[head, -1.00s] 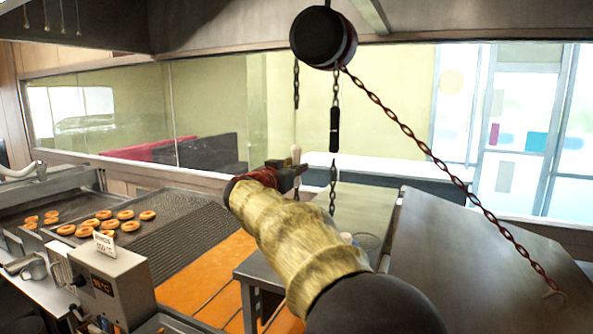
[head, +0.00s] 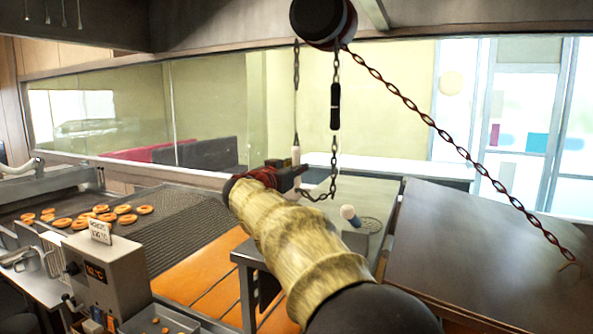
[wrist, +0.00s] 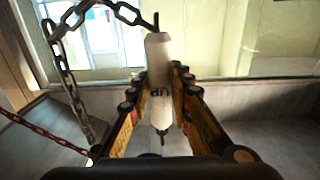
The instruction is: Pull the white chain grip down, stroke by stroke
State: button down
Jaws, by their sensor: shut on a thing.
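The white chain grip (head: 296,155) hangs on a chain below the dark hoist drum (head: 323,22). A black grip (head: 335,106) hangs higher on the chain to the right. The hand chain (head: 334,155) curves from it in a loop towards the white grip's lower end.
A rusty red chain (head: 440,132) slants from the drum to a hook at the right steel surface (head: 470,250). A fryer holds doughnuts (head: 125,219) at left, beside a control box (head: 105,275). A blue-and-white object (head: 350,215) stands on the table. Window glass lies behind.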

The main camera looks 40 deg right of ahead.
jog(key=shift+f, duration=0.45)
notch_tip(320, 180, up, 18)
jog(key=p, duration=0.7)
jog(key=shift+r, duration=0.1)
